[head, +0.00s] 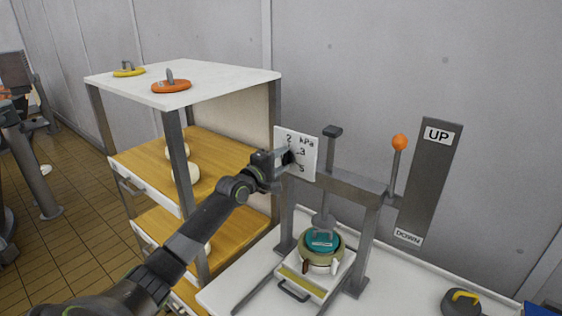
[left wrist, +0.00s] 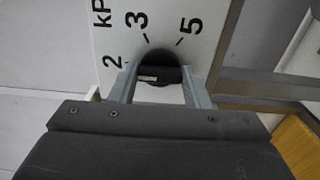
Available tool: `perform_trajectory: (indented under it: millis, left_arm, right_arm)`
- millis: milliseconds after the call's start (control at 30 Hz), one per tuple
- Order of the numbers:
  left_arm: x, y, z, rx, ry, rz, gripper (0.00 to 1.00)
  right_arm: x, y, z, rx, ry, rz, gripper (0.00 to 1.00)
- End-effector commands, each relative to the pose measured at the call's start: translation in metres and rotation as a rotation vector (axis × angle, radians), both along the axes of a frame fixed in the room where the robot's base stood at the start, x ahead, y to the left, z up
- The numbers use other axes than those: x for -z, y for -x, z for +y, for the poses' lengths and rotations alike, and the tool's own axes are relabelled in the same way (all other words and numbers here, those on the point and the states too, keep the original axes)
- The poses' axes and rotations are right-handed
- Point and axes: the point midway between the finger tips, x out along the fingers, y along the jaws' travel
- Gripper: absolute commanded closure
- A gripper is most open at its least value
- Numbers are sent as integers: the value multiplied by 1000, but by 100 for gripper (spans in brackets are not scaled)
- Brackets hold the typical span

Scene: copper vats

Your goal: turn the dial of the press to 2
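The press (head: 345,185) is a grey frame on the white table, with a white dial plate (head: 307,158) at its upper left. The plate is marked kPa, 2, 3 and 5, and also fills the left wrist view (left wrist: 205,15). My left gripper (head: 283,158) is at the plate. In the left wrist view its two fingers (left wrist: 160,85) stand on either side of the black dial (left wrist: 158,72), whose bar fills the gap between them. A pale mark on the bar lies on its left, towards the side of the 2. The exact setting is hard to tell. My right gripper is out of view.
A teal and olive pot-like thing (head: 321,244) sits under the press ram. An orange-knobbed lever (head: 399,143) stands by an UP/DOWN plate (head: 428,180). A shelf unit (head: 225,82) stands left, and a dark weight with yellow handle (head: 460,303) lies front right.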

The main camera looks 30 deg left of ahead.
Motion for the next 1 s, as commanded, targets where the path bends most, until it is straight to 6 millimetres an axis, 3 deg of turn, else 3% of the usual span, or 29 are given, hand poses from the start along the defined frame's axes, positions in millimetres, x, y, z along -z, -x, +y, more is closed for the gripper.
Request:
perform_trajectory:
  millis: [33, 167, 567, 1000]
  left_arm:
    - [1, 0, 0, 0, 4, 3, 52]
    - [1, 0, 0, 0, 3, 2, 35]
    - [1, 6, 1, -1, -1, 1, 35]
    - [1, 71, 7, -1, -6, 3, 35]
  right_arm:
    - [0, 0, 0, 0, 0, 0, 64]
    - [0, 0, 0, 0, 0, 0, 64]
    - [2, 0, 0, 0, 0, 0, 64]
    - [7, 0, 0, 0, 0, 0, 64]
